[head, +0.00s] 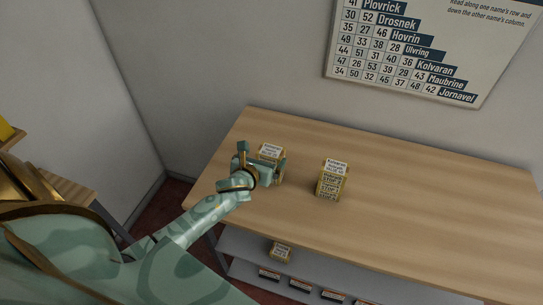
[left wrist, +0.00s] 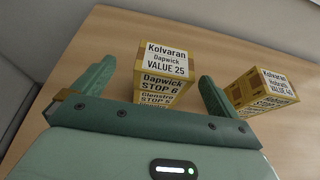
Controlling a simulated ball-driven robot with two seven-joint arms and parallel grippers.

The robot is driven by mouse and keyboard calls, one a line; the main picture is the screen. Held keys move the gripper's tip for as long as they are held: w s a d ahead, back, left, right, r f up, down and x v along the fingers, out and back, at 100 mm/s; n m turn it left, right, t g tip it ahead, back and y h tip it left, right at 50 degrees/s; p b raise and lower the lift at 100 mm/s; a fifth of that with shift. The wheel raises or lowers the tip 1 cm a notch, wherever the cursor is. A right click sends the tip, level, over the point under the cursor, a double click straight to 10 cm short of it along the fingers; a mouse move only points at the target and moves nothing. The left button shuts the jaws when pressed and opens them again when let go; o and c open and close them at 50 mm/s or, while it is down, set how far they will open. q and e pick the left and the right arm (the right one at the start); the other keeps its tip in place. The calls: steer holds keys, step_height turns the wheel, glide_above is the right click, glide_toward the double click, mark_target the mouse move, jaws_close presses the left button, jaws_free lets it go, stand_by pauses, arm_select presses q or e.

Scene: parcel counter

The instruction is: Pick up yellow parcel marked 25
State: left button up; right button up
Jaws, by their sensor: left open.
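The yellow parcel marked 25 (left wrist: 165,62) stands on the counter; its white label reads Kolvaran, Dapwick, VALUE 25, with STOP 6 on its side. In the head view the same parcel (head: 271,152) is partly hidden by my left gripper. My left gripper (left wrist: 155,80) is open, with one green finger to the left of the parcel and the other to its right; contact cannot be told. In the head view my left gripper (head: 262,168) is over the counter's left part. My right gripper is in neither view.
A second yellow parcel (left wrist: 258,92), labelled VALUE 40 or similar, stands to the right on the wooden counter (head: 430,210); it also shows in the head view (head: 332,180). Another parcel (head: 281,252) sits on the shelf below. A wall chart (head: 430,50) hangs behind. The counter's right side is clear.

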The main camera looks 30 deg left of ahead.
mark_target(268, 155)
arm_select(q)
steer(key=x, duration=0.3)
steer(key=b+x, duration=0.1)
steer(key=x, duration=0.1)
steer(key=shift+w+d+f, duration=0.15)
steer(key=shift+w+d, duration=0.1)
steer(key=shift+d, duration=0.15)
steer(key=shift+s, duration=0.1)
steer(key=shift+c, duration=0.4)
steer(key=c, duration=1.1)
steer(key=shift+o, duration=0.2)
steer(key=shift+r, duration=0.2)
